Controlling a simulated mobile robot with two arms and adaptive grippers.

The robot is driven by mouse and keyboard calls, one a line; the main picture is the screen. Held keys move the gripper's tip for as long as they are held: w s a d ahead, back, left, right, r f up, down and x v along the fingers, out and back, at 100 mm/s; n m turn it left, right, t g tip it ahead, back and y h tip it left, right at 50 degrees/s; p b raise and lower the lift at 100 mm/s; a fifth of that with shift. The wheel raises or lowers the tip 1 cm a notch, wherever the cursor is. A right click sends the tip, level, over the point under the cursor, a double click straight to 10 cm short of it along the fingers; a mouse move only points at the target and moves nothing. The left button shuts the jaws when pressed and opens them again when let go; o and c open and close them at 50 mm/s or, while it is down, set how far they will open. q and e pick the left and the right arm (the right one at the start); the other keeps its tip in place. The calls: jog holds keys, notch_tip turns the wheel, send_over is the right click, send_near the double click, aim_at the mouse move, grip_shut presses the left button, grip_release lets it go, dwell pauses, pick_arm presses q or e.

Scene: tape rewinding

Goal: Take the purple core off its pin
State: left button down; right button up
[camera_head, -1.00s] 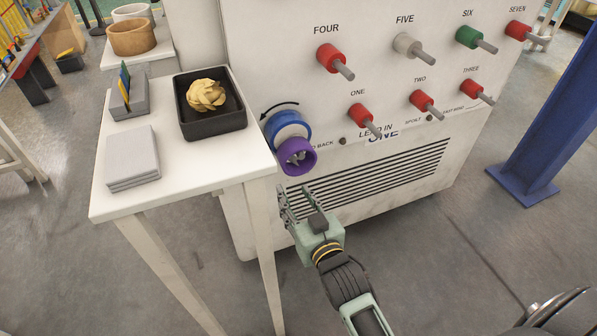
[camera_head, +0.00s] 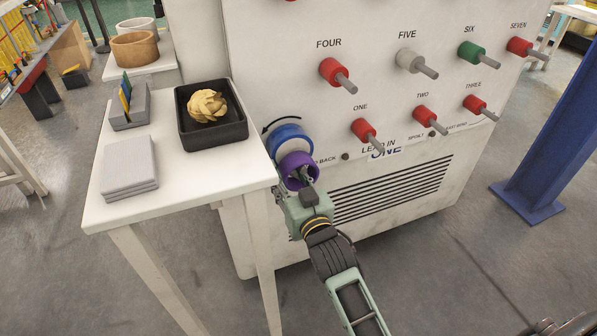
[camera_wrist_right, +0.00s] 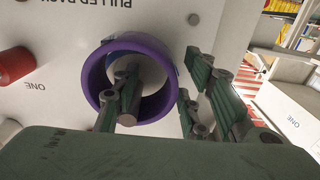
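The purple core (camera_head: 288,163) is a short open ring on its pin at the lower left of the white machine, in front of the blue ring (camera_head: 290,135). In the right wrist view the purple core (camera_wrist_right: 94,82) surrounds the grey pin end (camera_wrist_right: 138,86). My right gripper (camera_head: 291,187) is at the core. In the wrist view my right gripper (camera_wrist_right: 163,80) is open, with one finger inside the ring and the other outside, the ring's wall between them. Whether the fingers touch the wall is unclear. My left gripper is out of view.
A white table (camera_head: 200,184) stands close on the left with a black tray (camera_head: 213,136) holding crumpled yellow tape (camera_head: 207,105), a grey stack (camera_head: 129,167) and a grey holder (camera_head: 131,116). Red pegs, such as peg ONE (camera_head: 362,130), stick out to the right.

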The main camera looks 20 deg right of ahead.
jog(key=shift+c, duration=0.2)
grip_shut()
jog(key=shift+r, duration=0.2)
dwell(0.4)
